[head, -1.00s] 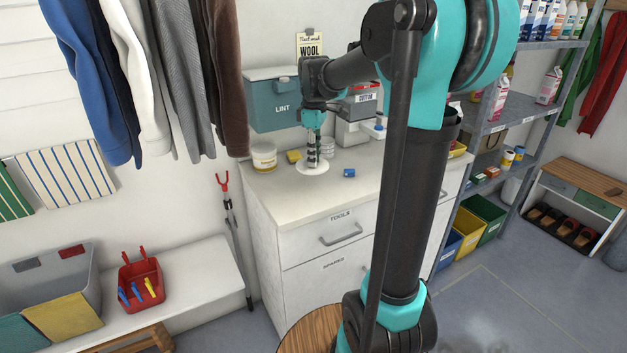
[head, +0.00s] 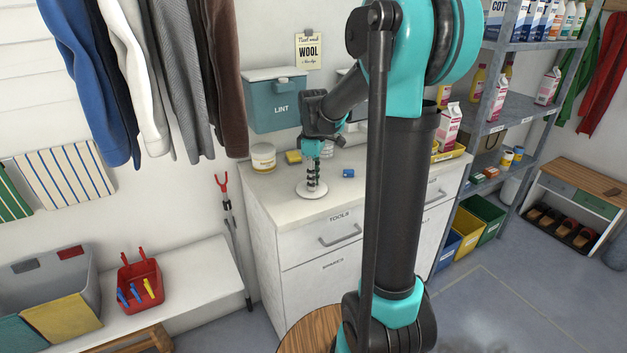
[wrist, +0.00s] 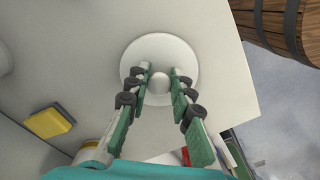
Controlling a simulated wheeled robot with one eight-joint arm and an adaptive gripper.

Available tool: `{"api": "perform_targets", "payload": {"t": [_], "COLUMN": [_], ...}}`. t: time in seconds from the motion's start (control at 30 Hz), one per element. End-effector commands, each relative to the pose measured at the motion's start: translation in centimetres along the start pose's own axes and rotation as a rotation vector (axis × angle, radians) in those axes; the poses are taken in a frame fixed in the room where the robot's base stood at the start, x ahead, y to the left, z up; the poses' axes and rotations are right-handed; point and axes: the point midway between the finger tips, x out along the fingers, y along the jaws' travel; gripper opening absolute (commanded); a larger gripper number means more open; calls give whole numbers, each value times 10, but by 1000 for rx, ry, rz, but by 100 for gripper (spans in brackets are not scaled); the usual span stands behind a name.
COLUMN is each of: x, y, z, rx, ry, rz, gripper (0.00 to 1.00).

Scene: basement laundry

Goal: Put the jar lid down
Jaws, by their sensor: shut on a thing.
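The jar lid (head: 311,191) is a round white disc with a small knob. My gripper (head: 313,182) points down and is shut on its knob. In the wrist view the lid (wrist: 160,47) lies flat between and beyond the two fingertips, with the round knob (wrist: 159,84) between the pads. The lid is over the white counter top (head: 280,205), near its front edge. I cannot tell whether it touches the surface or hangs just above it.
A teal lint box (head: 277,100) hangs on the wall. The counter's front left part is bare.

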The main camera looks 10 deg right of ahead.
Motion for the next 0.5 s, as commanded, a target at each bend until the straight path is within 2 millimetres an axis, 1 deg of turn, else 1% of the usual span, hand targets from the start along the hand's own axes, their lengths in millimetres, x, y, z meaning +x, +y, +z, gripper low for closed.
{"api": "perform_targets", "payload": {"t": [0.03,0.07,0.2,0.5], "x": [2,2,1,1], "y": [0,0,0,0], "z": [0,0,0,0], "rx": [0,0,0,0], "ry": [0,0,0,0], "rz": [0,0,0,0], "gripper": [0,24,42,43]}}
